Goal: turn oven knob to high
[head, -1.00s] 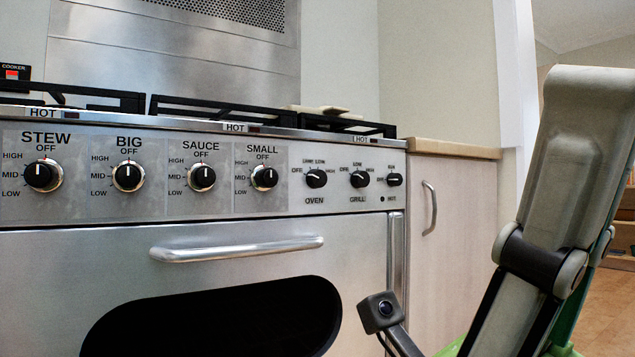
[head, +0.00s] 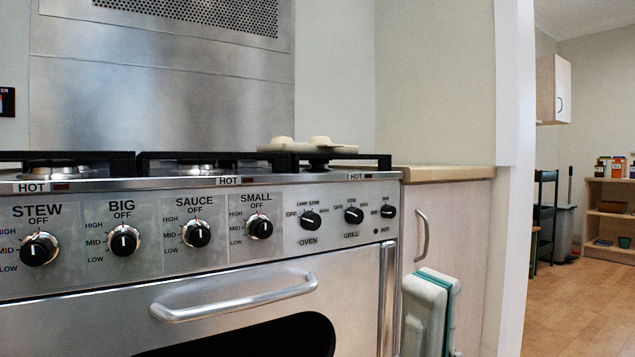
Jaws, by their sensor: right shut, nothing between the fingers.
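The oven knob (head: 310,220) is a small black knob above the word OVEN on the steel control panel (head: 275,258). Labels surround it, with OFF at its left. Its white mark is too small to read surely. A grey-white and green part of my right arm and gripper (head: 431,312) shows low in front of the cabinet, right of and below the knob, apart from it. Its fingertips are not clearly seen; the gripper is shut and empty. My left gripper is not in view.
The grill knob (head: 354,215) and another small knob (head: 388,211) sit right of the oven knob; the SMALL knob (head: 259,227) is at its left. The oven door handle (head: 235,297) sticks out below. The cabinet handle (head: 421,236) is near my right gripper.

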